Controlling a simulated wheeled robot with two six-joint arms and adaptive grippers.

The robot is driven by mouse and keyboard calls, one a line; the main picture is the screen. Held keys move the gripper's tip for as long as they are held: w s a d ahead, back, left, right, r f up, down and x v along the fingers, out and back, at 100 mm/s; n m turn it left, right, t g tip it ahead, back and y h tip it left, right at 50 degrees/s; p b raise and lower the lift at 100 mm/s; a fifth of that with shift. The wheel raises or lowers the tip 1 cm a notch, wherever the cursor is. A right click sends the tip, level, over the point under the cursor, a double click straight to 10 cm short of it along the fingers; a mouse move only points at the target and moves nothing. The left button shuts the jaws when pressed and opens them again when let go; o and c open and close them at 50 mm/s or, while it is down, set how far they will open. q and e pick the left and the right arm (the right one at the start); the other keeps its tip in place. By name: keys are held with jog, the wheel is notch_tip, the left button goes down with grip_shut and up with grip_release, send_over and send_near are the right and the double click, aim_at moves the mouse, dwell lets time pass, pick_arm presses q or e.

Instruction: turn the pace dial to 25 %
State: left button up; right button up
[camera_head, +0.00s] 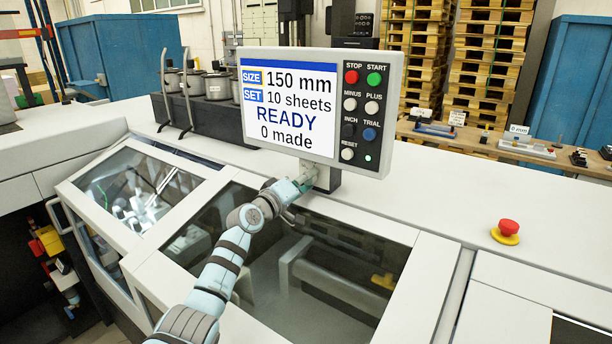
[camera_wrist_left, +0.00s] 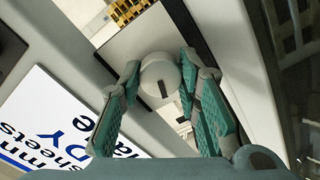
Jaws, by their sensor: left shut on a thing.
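The pace dial (camera_wrist_left: 158,74) is a pale grey round knob with a short dark mark on its face, in the upper middle of the left wrist view. My left gripper (camera_wrist_left: 160,66) is shut on it, one teal-padded finger on each side. In the head view my left gripper (camera_head: 303,184) is just under the control panel (camera_head: 394,70), and the dial cannot be made out there. No percent scale is readable around the dial. The screen (camera_head: 290,106) reads 150 mm, 10 sheets, READY, 0 made. My right gripper is not in view.
Panel buttons, including red STOP (camera_head: 351,77) and green START (camera_head: 374,79), sit above my left gripper. Glass covers (camera_head: 330,262) lie below my arm. A red emergency button (camera_head: 508,228) stands on the clear white machine top at right.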

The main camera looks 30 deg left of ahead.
pick_arm(q)
jog(key=n+p, duration=0.2)
jog(key=n, duration=0.3)
jog(key=shift+n, duration=0.3)
jog(key=shift+f+n+p, duration=0.1)
jog(key=shift+n+p, duration=0.8)
jog(key=shift+n, duration=1.3)
jog(key=o, duration=1.1)
jog(key=shift+o, duration=0.2)
jog(key=shift+a, duration=0.1)
jog(key=shift+s, duration=0.15)
jog(key=s, duration=0.4)
jog(key=s+a, duration=0.1)
jog(key=s, duration=0.7)
jog(key=shift+a, duration=0.35)
jog(key=shift+w, duration=0.1)
jog(key=shift+w, duration=0.1)
